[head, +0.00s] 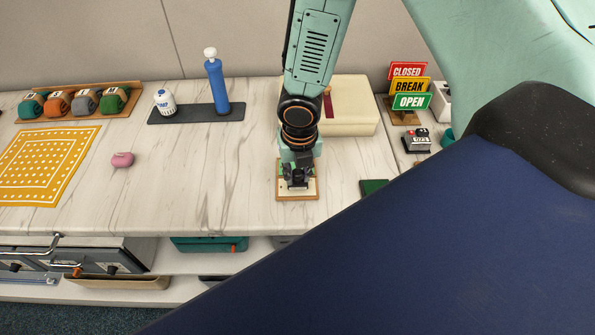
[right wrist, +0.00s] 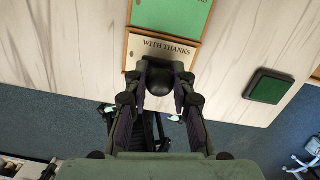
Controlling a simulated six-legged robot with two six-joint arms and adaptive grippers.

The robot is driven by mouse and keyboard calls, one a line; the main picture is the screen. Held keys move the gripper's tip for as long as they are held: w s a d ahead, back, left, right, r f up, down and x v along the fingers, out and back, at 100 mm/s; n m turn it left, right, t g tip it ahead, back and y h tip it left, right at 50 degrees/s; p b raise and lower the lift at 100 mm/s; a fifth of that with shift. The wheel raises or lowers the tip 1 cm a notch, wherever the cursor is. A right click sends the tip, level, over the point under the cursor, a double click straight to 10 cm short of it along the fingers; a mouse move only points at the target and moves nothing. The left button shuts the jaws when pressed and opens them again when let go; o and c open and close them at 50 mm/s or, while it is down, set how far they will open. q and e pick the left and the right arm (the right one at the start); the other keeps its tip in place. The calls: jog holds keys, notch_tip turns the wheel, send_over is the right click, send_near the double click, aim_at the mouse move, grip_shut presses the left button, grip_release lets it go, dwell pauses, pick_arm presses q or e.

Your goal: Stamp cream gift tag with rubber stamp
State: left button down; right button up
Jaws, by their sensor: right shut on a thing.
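The cream gift tag (head: 311,186) lies in a wooden-edged holder on the counter; in the right wrist view the tag (right wrist: 190,61) shows the dark words "WITH THANKS". My right gripper (head: 297,179) is over the holder, pointing down. In the right wrist view its fingers (right wrist: 159,88) are shut on the dark round knob of the rubber stamp (right wrist: 159,78). The stamp's lower face is hidden, so I cannot tell whether it touches the tag. My left gripper is not in view.
A dark green ink pad (head: 374,187) lies to the right of the holder. A cream box (head: 352,107) stands behind my arm. Signs (head: 411,86) and a numbered stamper (head: 416,140) are at the right. A pink object (head: 122,160) and yellow cloth (head: 45,165) lie left. The counter between is clear.

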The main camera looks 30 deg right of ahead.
jog(key=shift+a+f, duration=0.1)
jog(key=shift+f, duration=0.05)
jog(key=shift+f, duration=0.15)
jog(key=shift+f+b, duration=0.1)
jog(key=shift+b, duration=0.25)
dwell(1.3)
jog(key=shift+r+p, duration=0.7)
jog(key=shift+p, duration=0.25)
notch_tip(320, 180, up, 6)
jog(key=p, duration=0.6)
jog(key=shift+f, duration=0.25)
